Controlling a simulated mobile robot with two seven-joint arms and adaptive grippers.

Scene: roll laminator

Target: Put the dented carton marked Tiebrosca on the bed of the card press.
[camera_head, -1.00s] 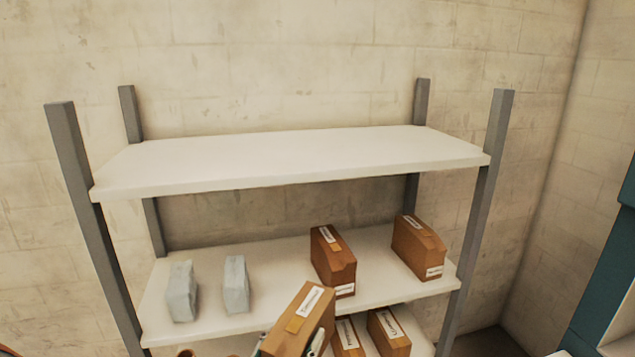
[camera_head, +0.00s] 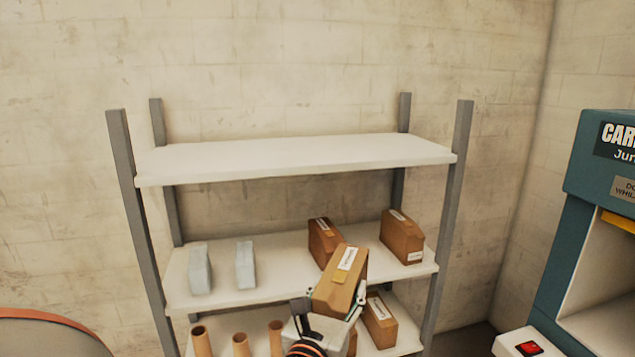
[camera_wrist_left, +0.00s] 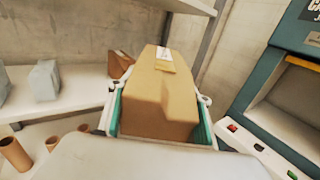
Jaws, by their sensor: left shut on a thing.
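My left gripper (camera_head: 335,296) is shut on a brown carton (camera_head: 338,279), holding it in front of the shelf rack. The carton has a white label and a tan tape patch on top; its print is too small to read. In the left wrist view the carton (camera_wrist_left: 160,112) sits between the two fingers, and no dent is clear. The teal card press (camera_head: 577,225) stands at the right, partly out of frame, with its sign cut off. Its pale bed (camera_head: 598,328) shows inside the opening, with nothing visible on it. My right gripper is not in view.
On the middle shelf (camera_head: 280,282) stand two grey blocks (camera_head: 200,270) and two brown cartons (camera_head: 402,237). More cartons (camera_head: 379,322) and several cardboard tubes (camera_head: 241,345) are lower down. A red switch (camera_head: 528,348) sits on the press's front corner. The top shelf (camera_head: 290,160) is bare.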

